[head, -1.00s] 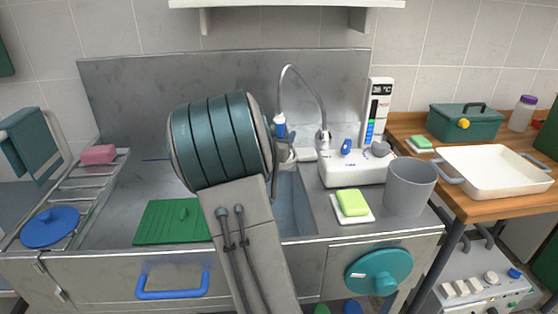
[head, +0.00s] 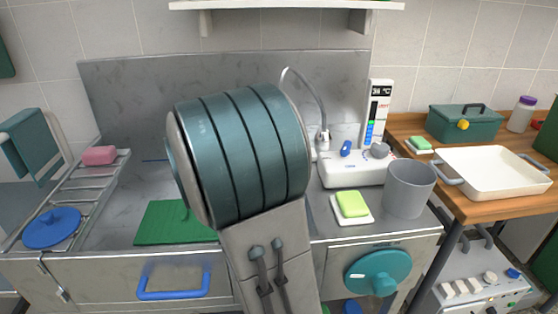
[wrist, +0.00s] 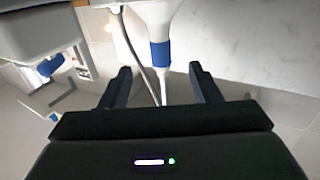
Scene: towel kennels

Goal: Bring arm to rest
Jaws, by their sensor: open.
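My gripper (wrist: 162,84) is open in the wrist view, its two dark fingers apart. A white spray nozzle with a blue band (wrist: 160,55) shows between and beyond the fingers; I cannot tell how far away it is or whether they touch. A thin hose (wrist: 140,55) runs beside it. In the head view my arm's large teal link fills the middle and hides the gripper and the nozzle. The curved hose of the tap (head: 312,92) rises behind that link.
The white control unit (head: 350,170), a green sponge on a white dish (head: 352,204) and a grey cup (head: 408,188) stand right of my arm. A green mat (head: 170,222) lies left. A white tray (head: 495,171) and teal box (head: 466,122) sit on the wooden table.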

